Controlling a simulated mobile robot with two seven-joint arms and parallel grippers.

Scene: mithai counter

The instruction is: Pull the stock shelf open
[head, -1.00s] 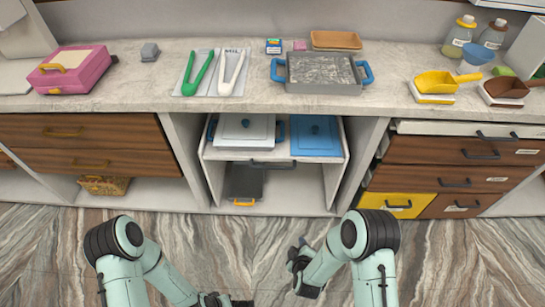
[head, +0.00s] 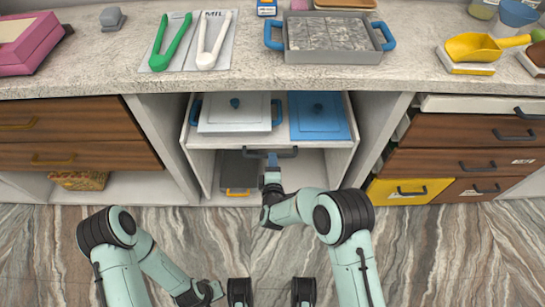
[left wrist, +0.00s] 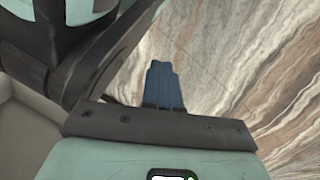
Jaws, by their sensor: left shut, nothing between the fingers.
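The stock shelf (head: 326,144) is a white pull-out board in the middle bay under the counter. A dark bar handle (head: 287,152) is on its front edge. A white lidded box (head: 235,117) and a blue lidded box (head: 319,120) stand on it. My right gripper (head: 272,160) is at the middle of the handle, pointing at it and partly covering it. Its fingers are too small to tell open from shut or whether they grip the bar. My left gripper (left wrist: 163,85) shows blue fingers together and empty above the floor in the left wrist view.
Below the shelf is a dark bin with a yellow handle (head: 238,192). Wooden drawers (head: 75,155) are on the left, more drawers with a yellow front (head: 408,190) on the right. The counter (head: 400,75) above holds tongs and a grey tray (head: 330,45). The floor in front is clear.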

